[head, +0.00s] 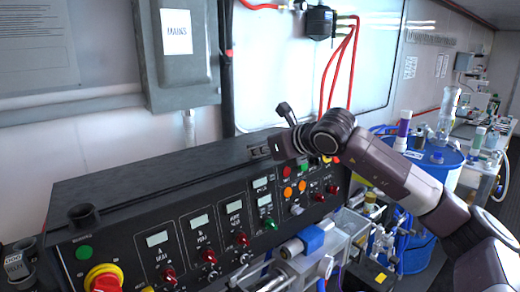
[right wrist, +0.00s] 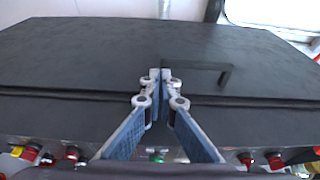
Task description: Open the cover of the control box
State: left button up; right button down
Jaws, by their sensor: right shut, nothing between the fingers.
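The control box (head: 150,215) is a long dark console with a sloping front panel. Its cover (head: 140,178) is a flat black top and looks closed; it fills much of the right wrist view (right wrist: 80,60). A thin dark bar handle (right wrist: 205,66) lies on the cover. My right gripper (right wrist: 160,73) is shut and empty over the cover, its fingertips overlapping the handle's left end in the picture; I cannot tell whether they touch. In the head view my right gripper (head: 268,150) is at the cover's right part, its fingers mostly hidden. My left gripper is not in view.
The front panel carries displays, coloured knobs and a red-and-yellow switch (head: 103,278). A grey mains box (head: 178,60) hangs on the wall behind. Red cables (head: 335,65) run down the wall. Blue barrels (head: 435,165) stand at the right. The space above the cover's left part is free.

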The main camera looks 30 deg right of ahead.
aim_at(226, 152)
jog(key=shift+w, duration=0.1)
jog(key=w, duration=0.4)
jog(key=w+a+f, duration=0.1)
jog(key=w, duration=0.4)
jog(key=w+a+f, duration=0.1)
jog(key=w, duration=0.3)
jog(key=shift+w+f, duration=0.15)
jog(key=shift+w, duration=0.05)
jog(key=shift+w+f, duration=0.2)
jog(key=shift+w, duration=0.65)
